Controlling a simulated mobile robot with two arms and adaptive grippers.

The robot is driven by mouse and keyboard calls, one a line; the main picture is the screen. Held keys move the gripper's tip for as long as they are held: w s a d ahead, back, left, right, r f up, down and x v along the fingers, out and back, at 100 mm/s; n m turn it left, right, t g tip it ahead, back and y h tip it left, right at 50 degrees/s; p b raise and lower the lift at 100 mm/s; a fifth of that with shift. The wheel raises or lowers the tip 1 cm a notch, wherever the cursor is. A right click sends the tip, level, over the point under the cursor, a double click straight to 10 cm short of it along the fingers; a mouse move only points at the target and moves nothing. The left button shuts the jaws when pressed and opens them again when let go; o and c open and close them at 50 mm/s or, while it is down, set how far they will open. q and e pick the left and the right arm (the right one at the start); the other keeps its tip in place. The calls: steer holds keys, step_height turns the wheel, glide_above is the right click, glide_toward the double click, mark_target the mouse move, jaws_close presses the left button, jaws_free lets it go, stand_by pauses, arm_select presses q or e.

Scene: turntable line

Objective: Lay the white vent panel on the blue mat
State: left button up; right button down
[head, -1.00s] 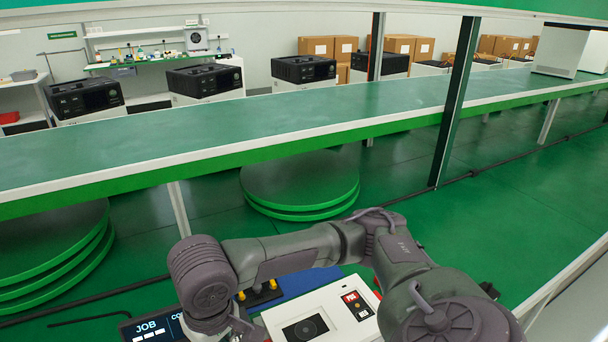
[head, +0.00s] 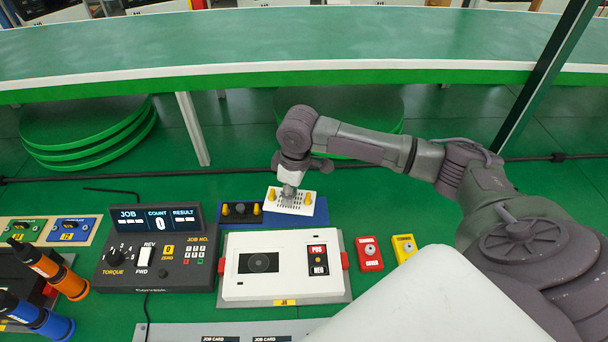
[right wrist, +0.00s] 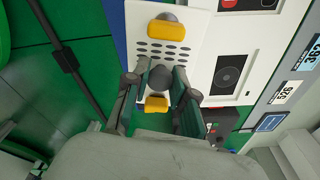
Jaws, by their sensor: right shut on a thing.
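The white vent panel (head: 301,208), with rows of dark slots and a yellow piece at each end, is at the right part of the blue mat (head: 321,213). My right gripper (head: 289,191) is shut on the dark knob in the middle of the panel. The right wrist view shows the fingers (right wrist: 160,80) on either side of this knob on the panel (right wrist: 180,32). A strip of blue mat (right wrist: 120,35) shows beside the panel there. Whether the panel touches the mat or hovers cannot be told. My left gripper is not in view.
A black block with yellow pegs (head: 240,212) sits on the mat's left part. In front are a white device (head: 285,285) and a job console (head: 155,257). Red and yellow boxes (head: 369,254) (head: 404,248) stand right. Orange and blue tools (head: 62,277) (head: 50,323) are at left.

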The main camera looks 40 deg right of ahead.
mark_target(302, 196)
steer(key=d+f+b, duration=0.1)
steer(key=f, duration=0.1)
steer(key=w+d+f+n+b, duration=0.1)
steer(key=d+f+b, duration=0.1)
steer(key=w+d+f+n+b, duration=0.1)
steer(key=f, duration=0.1)
steer(key=shift+d+f, duration=0.25)
steer(key=shift+d, duration=0.05)
steer(key=shift+f, duration=1.65)
steer(key=shift+f+b, duration=0.3)
steer(key=shift+f, duration=0.3)
steer(key=shift+c, duration=2.4)
jaws_free()
